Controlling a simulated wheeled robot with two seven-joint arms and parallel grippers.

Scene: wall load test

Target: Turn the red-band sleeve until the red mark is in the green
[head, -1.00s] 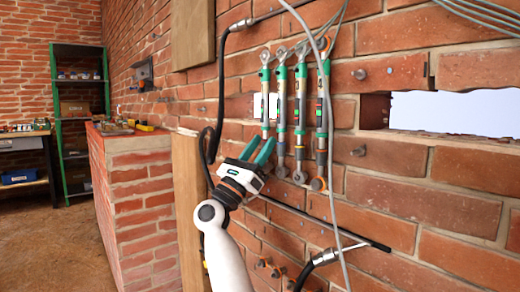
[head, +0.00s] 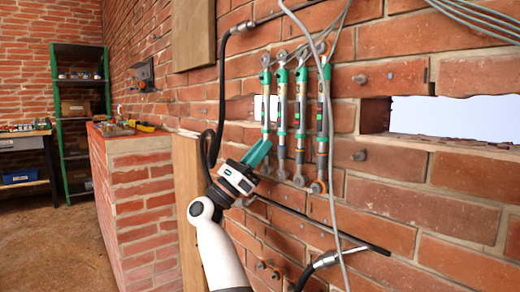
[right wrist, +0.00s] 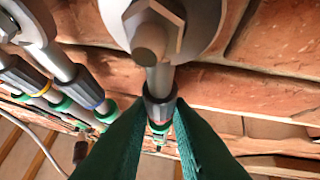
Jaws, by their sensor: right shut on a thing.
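Several upright tension rods with green collars hang side by side on the brick wall. My right gripper (head: 262,154) is at the lower part of the leftmost rod (head: 266,103), reaching in from below left. Its teal fingers are shut on that rod's sleeve. In the right wrist view the fingers (right wrist: 160,130) close around the sleeve (right wrist: 160,107), just below a green ring. Neighbouring sleeves show a yellow band (right wrist: 40,88) and a blue band (right wrist: 98,104). My left gripper is not in view.
The other rods (head: 301,115) stand close on the right of the gripper. A grey cable (head: 330,130) hangs in front of them. A black hose (head: 222,85) runs on the left. A wall opening (head: 455,115) is at the right, and a brick counter (head: 140,200) at the left.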

